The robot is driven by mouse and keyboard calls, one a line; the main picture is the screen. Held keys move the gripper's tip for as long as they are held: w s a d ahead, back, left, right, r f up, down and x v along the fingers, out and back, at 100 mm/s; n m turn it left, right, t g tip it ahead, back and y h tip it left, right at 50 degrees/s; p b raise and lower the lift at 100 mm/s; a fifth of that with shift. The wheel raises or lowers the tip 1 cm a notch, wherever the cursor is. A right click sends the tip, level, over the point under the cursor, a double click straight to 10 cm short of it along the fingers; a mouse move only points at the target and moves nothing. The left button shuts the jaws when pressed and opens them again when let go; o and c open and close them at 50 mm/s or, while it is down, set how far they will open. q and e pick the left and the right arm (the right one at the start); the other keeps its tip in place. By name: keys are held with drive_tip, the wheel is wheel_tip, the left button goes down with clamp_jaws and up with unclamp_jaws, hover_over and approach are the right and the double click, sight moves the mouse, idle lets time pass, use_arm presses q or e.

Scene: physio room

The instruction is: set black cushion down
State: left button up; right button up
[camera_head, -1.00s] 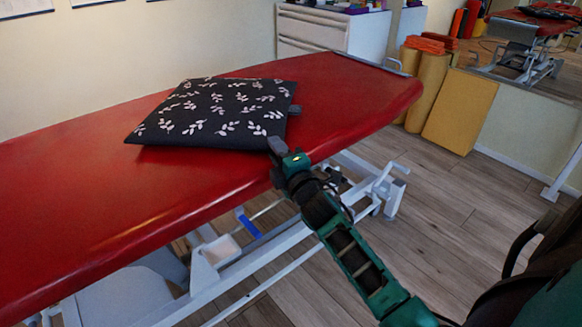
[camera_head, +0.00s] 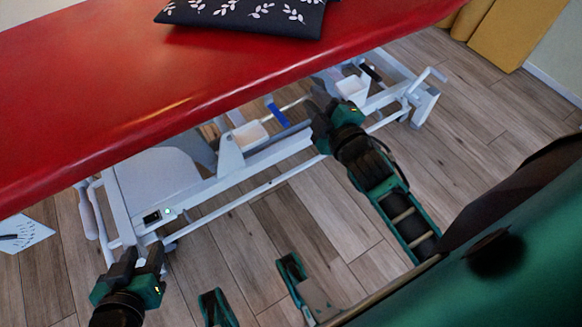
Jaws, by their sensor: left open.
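The black cushion (camera_head: 245,14) with white leaf patterns lies on the red top of the treatment table (camera_head: 150,85). Its upper part is cut off by the top edge of the picture. My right gripper (camera_head: 321,103) is below and to the right of the cushion, in front of the table's edge and apart from the cushion. Its dark fingers do not show clearly whether they are apart. My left gripper (camera_head: 139,262) is at the lower left, open and empty, in front of the table's white frame and well away from the cushion.
The table's white metal frame (camera_head: 262,155) with small trays stands under the red top, close behind both grippers. Yellow blocks (camera_head: 515,30) stand by the wall at the upper right. The wooden floor (camera_head: 480,125) is clear at the right.

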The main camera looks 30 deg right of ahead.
drive_tip(key=s+a+f+m+g+y, duration=0.4)
drive_tip(key=s+a+f+m, duration=0.4)
drive_tip(key=s+a, duration=0.2)
drive_tip(key=shift+s+a+f+m+g, duration=0.35)
drive_tip(key=shift+a+g, duration=0.55)
drive_tip(key=shift+a, duration=0.3)
drive_tip(key=shift+w, duration=0.15)
